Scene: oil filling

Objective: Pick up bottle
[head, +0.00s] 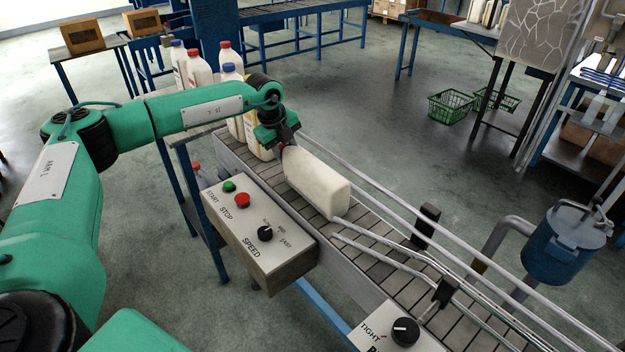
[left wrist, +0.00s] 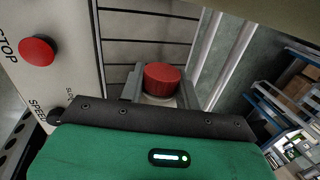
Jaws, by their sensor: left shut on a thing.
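A white bottle (head: 316,182) is tilted, nearly lying, over the slatted conveyor (head: 395,262) in the head view. Its capped end points up and left to my left gripper (head: 285,143). In the left wrist view its red cap (left wrist: 163,79) sits between the jaws of my left gripper (left wrist: 160,88), which are shut on the neck end. Whether the bottle's lower end touches the conveyor, I cannot tell. My right gripper is in neither view.
A control box (head: 258,230) with green and red buttons and a speed knob stands beside the conveyor. Metal guide rails (head: 400,240) run along it. Several capped bottles (head: 198,72) stand at the conveyor's far end.

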